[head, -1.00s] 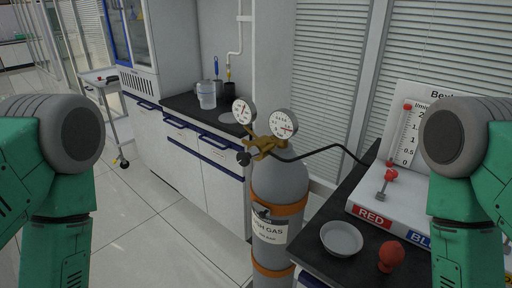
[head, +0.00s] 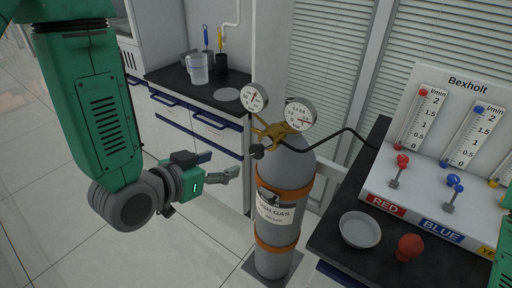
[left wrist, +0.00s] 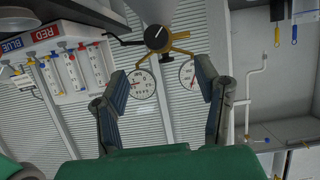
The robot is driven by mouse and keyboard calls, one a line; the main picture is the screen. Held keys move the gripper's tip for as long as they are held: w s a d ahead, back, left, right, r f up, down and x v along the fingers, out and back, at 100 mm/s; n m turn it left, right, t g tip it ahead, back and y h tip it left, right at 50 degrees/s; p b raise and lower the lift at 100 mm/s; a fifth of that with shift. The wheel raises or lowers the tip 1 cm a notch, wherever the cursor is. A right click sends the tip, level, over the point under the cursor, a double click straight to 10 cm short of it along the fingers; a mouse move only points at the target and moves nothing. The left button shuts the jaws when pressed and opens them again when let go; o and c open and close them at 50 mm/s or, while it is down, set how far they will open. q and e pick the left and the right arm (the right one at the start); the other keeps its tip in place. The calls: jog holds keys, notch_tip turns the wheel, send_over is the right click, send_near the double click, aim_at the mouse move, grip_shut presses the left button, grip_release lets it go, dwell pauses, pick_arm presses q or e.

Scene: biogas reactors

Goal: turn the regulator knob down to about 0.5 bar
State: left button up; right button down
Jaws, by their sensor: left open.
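The black regulator knob (head: 257,152) sits on the front of the brass regulator (head: 275,132) atop a grey gas cylinder (head: 285,185). Two round white gauges stand on it, a left gauge (head: 255,98) and a right gauge (head: 300,114); their readings are too small to tell. My left gripper (head: 232,174) is open and empty, left of the cylinder and a little lower than the knob. In the left wrist view the knob (left wrist: 156,37) shows beyond the gap between the open fingers (left wrist: 162,78), apart from them. My right gripper is out of view.
A black hose runs from the regulator to a flow panel (head: 455,115) on the right bench. A grey dish (head: 360,230) and a red ball-shaped object (head: 409,247) are near its front. A counter with a clear jug (head: 198,69) stands behind. The floor at left is clear.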

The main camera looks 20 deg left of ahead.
aim_at(255, 155)
pick_arm(q)
jog(key=x, duration=0.4)
jog(key=b+x, duration=0.1)
jog(key=x, duration=0.3)
jog(key=a+b+x, duration=0.1)
jog(key=x, duration=0.3)
jog(key=shift+w+f, duration=0.1)
jog(key=shift+f, duration=0.15)
jog(key=d, duration=0.2)
jog(key=w+d, duration=0.1)
jog(key=shift+w+d, duration=0.1)
jog(key=shift+d, duration=0.4)
jog(key=shift+a, duration=0.25)
jog(key=c, duration=0.5)
jog(key=shift+a+f, duration=0.15)
jog(key=shift+a, duration=0.75)
jog(key=c, duration=0.7)
jog(key=shift+a, duration=0.1)
jog(key=shift+s+d+f, duration=0.1)
jog(key=shift+s+d, duration=0.15)
jog(key=shift+d, duration=0.3)
jog(key=shift+a, duration=0.1)
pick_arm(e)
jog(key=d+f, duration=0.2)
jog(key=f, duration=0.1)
